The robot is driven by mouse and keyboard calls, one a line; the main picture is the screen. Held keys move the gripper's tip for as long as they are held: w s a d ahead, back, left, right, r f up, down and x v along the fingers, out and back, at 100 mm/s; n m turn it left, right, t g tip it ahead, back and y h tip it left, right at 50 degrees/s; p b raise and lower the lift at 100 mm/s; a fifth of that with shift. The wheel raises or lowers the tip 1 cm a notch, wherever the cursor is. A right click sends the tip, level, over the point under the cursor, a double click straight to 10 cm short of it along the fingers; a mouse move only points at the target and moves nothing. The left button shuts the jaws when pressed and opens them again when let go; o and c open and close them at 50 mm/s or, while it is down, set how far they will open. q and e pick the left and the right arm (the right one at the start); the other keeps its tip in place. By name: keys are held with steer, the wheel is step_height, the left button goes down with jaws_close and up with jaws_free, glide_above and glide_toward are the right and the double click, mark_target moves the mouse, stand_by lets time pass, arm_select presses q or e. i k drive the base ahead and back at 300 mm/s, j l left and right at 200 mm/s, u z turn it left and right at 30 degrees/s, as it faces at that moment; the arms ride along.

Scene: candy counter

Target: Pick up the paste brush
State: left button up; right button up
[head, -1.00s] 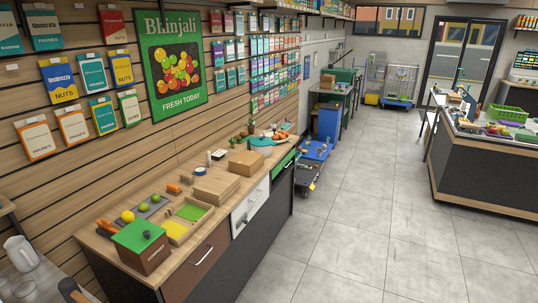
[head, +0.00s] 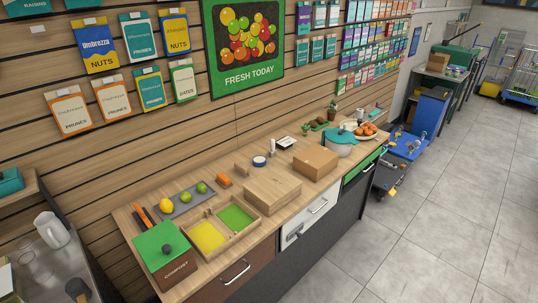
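I cannot make out a paste brush for certain. Narrow orange and dark items (head: 147,217) lie at the counter's left end, behind the green-lidded compost box (head: 160,245); they are too small to identify. A dark-ended object (head: 76,288) shows at the bottom left edge, partly cut off, and I cannot tell what it is. Neither of my grippers is in view.
The wooden counter (head: 228,262) holds a grey tray (head: 172,207) with fruit, a two-part tray (head: 220,228), a wooden box (head: 271,190), a cardboard box (head: 315,162) and a teal-topped pot (head: 340,142). A pitcher (head: 51,230) stands at left. The floor (head: 440,220) at right is clear.

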mark_target(272, 152)
steer(key=u, duration=0.25)
steer(key=i+l+u, duration=0.15)
steer(key=u, duration=0.35)
steer(key=i+l+u, duration=0.1)
steer(key=l+u, duration=0.65)
steer(key=u, duration=0.2)
